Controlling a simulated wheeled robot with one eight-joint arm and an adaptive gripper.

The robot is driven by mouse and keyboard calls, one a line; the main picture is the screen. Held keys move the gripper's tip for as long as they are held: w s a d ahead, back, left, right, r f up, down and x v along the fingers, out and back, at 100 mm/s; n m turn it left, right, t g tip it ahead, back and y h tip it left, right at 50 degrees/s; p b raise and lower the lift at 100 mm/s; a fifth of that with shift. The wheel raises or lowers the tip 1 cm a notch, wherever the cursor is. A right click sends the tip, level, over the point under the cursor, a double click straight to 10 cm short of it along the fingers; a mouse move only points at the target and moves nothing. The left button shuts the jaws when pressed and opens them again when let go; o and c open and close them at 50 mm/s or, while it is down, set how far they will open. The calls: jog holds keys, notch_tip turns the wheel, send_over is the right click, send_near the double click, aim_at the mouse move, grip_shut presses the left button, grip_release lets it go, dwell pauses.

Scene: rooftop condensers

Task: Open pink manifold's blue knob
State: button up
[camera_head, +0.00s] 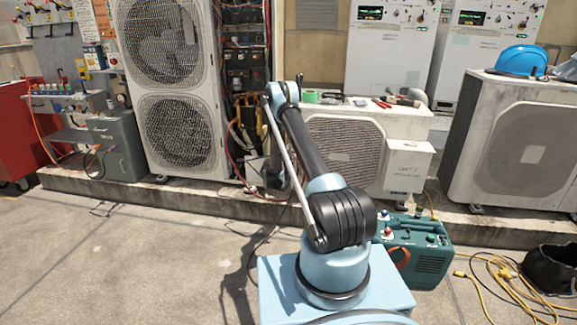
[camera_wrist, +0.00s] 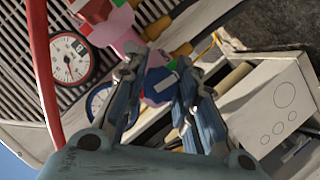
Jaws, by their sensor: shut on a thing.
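The pink manifold (camera_wrist: 118,32) shows at the upper left of the wrist view, tilted in the picture, with a red part (camera_wrist: 92,10) at its top end. Its blue knob (camera_wrist: 158,88) is between the two fingers of my gripper (camera_wrist: 162,72). The gripper is shut on the knob, and the fingers partly cover it. A blue-rimmed gauge (camera_wrist: 98,102) is partly hidden behind the left finger. In the head view my arm hides the manifold, and I cannot make out the fingers.
A red hose (camera_wrist: 42,75) runs down the left of the wrist view. A white box (camera_wrist: 275,105) is at the right. In the head view, a condenser (camera_head: 345,150) stands behind my arm, a green machine (camera_head: 425,255) is on the floor, and yellow cable (camera_head: 500,280) lies at the right.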

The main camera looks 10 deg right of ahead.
jog(key=o, duration=1.1)
jog(key=shift+a, duration=0.15)
jog(key=v, duration=0.7)
jog(key=shift+s+a, duration=0.15)
jog(key=shift+s, duration=0.1)
